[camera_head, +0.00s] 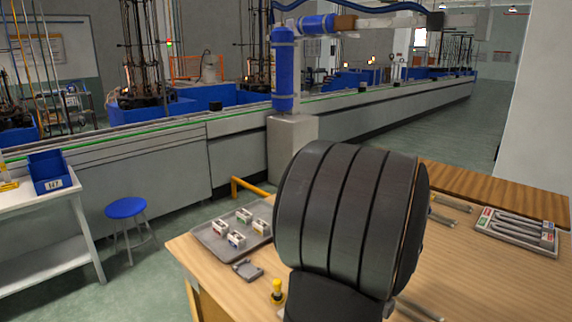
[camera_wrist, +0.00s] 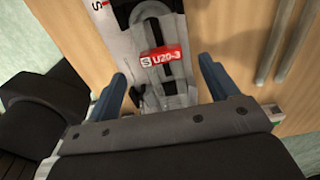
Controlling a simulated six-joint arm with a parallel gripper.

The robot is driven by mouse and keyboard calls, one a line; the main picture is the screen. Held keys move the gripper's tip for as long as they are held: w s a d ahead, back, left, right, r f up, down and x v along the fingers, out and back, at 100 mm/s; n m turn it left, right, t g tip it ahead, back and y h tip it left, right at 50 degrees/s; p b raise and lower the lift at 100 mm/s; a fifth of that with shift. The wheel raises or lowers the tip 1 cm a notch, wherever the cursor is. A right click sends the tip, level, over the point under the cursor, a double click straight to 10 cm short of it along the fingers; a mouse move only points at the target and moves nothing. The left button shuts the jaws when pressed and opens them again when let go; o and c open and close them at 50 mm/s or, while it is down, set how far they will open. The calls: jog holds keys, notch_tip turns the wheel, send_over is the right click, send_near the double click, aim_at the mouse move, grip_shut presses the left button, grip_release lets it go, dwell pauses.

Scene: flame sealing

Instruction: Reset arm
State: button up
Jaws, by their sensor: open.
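My gripper (camera_wrist: 163,84) shows in the wrist view with its two blue-grey fingers spread apart and nothing gripped between them. Beyond the fingers is a grey holder (camera_wrist: 122,32) with a red label (camera_wrist: 163,57) that appears to read "U20-3". The label lies in line with the gap between the fingers; I cannot tell the distance. In the head view, a large dark ribbed part of my own arm stands over the wooden table (camera_head: 500,275) and hides its middle. The gripper itself is not visible there.
On the table, a grey tray (camera_head: 212,240) holds several small white boxes. A small grey block (camera_head: 247,269) and a yellow-topped item (camera_head: 277,289) are near it. A tray of grey tubes (camera_head: 517,231) lies at the right. A blue stool (camera_head: 126,208) stands left of the table.

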notch_tip(320, 180, down, 4)
jog(key=shift+f, duration=0.1)
jog(key=shift+r, duration=0.4)
